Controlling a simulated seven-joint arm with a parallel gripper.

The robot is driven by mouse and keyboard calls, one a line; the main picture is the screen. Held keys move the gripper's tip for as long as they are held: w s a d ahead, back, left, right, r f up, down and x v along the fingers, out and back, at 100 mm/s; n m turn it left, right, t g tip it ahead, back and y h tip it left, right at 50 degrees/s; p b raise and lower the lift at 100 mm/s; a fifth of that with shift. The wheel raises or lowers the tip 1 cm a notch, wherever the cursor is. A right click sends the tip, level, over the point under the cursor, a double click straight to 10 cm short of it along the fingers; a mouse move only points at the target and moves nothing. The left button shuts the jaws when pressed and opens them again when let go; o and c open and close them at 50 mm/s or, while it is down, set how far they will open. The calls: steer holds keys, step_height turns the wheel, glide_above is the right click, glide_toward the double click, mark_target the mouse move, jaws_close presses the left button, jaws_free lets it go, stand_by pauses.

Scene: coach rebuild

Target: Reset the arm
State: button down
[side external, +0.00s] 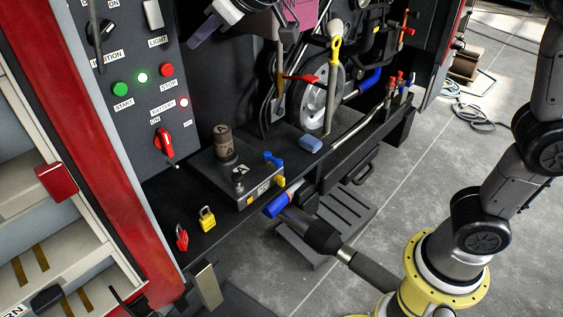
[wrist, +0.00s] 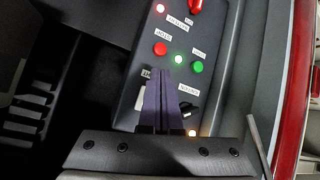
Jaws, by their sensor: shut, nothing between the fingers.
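My gripper (side external: 197,38) hangs at the top of the side external view, right of the control panel (side external: 133,95) and above the dark shelf. Its dark purple fingers are together with nothing between them. In the wrist view the fingers (wrist: 159,78) point up over the panel's face, which appears upside down. I cannot tell whether they touch it. The panel has a green start button (side external: 120,89), a red stop button (side external: 166,70), a lit green lamp (side external: 142,78) and a lit red battery lamp (side external: 183,102). The red battery switch (side external: 163,143) sits below. The black ignition switch (side external: 100,35) is at upper left.
On the shelf are a grey box (side external: 228,172) with a brown cylinder (side external: 224,143), a yellow padlock (side external: 207,217), a red padlock (side external: 181,237) and a blue block (side external: 311,144). A grey wheel (side external: 318,98) and hoses stand behind. Open floor (side external: 440,160) lies right.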

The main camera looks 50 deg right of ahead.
steer(key=s+d+f+m+g+h, duration=0.15)
steer(key=s+d+m, duration=0.25)
steer(key=s+d, duration=1.25)
steer(key=s+f+m+g, duration=0.1)
steer(key=s+f+g, duration=0.2)
steer(key=s+f, duration=1.1)
steer(key=shift+s+f, duration=0.3)
steer(key=shift+s, duration=0.25)
